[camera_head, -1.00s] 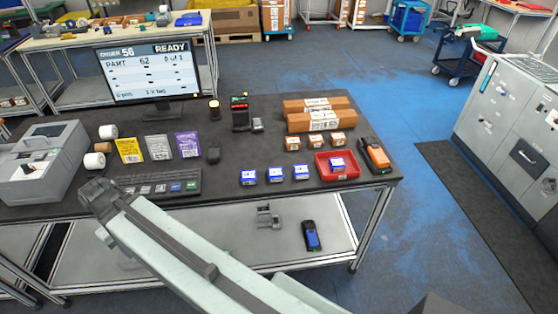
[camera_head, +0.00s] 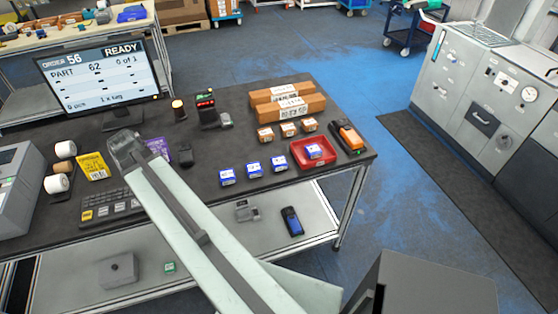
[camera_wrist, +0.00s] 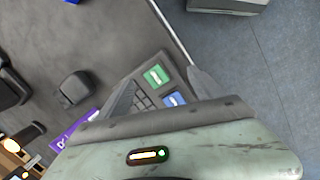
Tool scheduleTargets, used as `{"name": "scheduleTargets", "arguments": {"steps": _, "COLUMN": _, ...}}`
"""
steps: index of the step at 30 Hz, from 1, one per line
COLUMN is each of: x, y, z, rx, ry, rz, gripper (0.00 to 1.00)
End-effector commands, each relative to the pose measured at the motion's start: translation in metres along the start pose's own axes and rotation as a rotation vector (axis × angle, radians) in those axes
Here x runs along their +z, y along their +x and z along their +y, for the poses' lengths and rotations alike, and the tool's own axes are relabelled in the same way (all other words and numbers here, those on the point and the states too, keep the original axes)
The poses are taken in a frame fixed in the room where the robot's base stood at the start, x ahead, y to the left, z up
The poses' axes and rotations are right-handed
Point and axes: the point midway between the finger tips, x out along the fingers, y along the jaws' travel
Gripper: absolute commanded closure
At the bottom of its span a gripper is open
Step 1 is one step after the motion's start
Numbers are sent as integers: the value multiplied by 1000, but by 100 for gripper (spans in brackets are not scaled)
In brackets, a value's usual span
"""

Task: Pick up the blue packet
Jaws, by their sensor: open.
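Three small blue-and-white packets stand in a row on the dark bench: the left one (camera_head: 227,177), the middle one (camera_head: 253,169) and the right one (camera_head: 279,163). A similar blue packet (camera_head: 315,151) lies in a red tray (camera_head: 327,163). My gripper (camera_head: 124,146) is left of them, apart from all of them. In the wrist view my gripper (camera_wrist: 163,83) is open above the keyboard, with nothing held. Its blue key (camera_wrist: 174,101) and green key (camera_wrist: 156,75) show between the fingers.
A purple bag (camera_head: 158,148) and yellow bag (camera_head: 93,166) lie near my gripper. The keyboard (camera_head: 107,211), black mouse (camera_head: 185,154), scanner stand (camera_head: 207,115), monitor (camera_head: 98,76) and brown cartons (camera_head: 288,108) also occupy the bench. An orange handheld device (camera_head: 349,137) lies right of the tray.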

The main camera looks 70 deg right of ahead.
Motion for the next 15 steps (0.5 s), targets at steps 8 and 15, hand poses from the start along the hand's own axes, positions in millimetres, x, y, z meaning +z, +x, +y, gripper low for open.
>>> {"name": "scheduleTargets", "arguments": {"steps": 8, "x": 235, "y": 18, "z": 161, "rx": -2, "ry": -250, "rz": -192, "gripper": 24}}
{"name": "scheduleTargets", "arguments": {"steps": 15, "x": 330, "y": 23, "z": 187, "rx": -49, "ry": -363, "rz": -261, "gripper": 24}}
